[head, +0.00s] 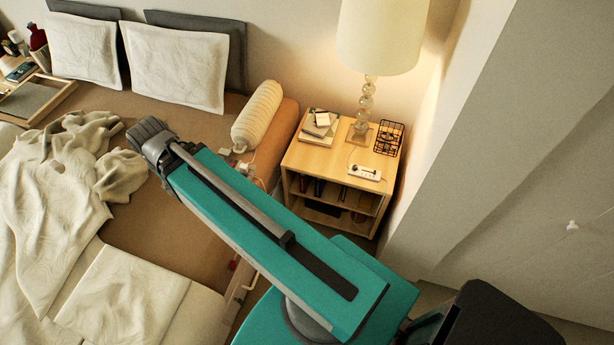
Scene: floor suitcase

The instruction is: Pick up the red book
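I cannot make out a red book for certain. A small red patch (233,264) shows low at the side of the bed, partly hidden, and I cannot tell what it is. Books and papers (318,126) lie stacked on the nightstand, with no clear red cover. Dark upright items stand on its shelf, too dim to identify. My teal arm reaches from the lower right up over the bed edge and ends in view at a dark grey joint. My gripper's fingers do not show.
The wooden nightstand (306,158) holds a lamp (378,38), a black wire basket (389,138) and a white power strip (365,172). The bed has pillows (175,66), a rumpled blanket (45,210) and a wooden tray (55,100). A wall closes off the right.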

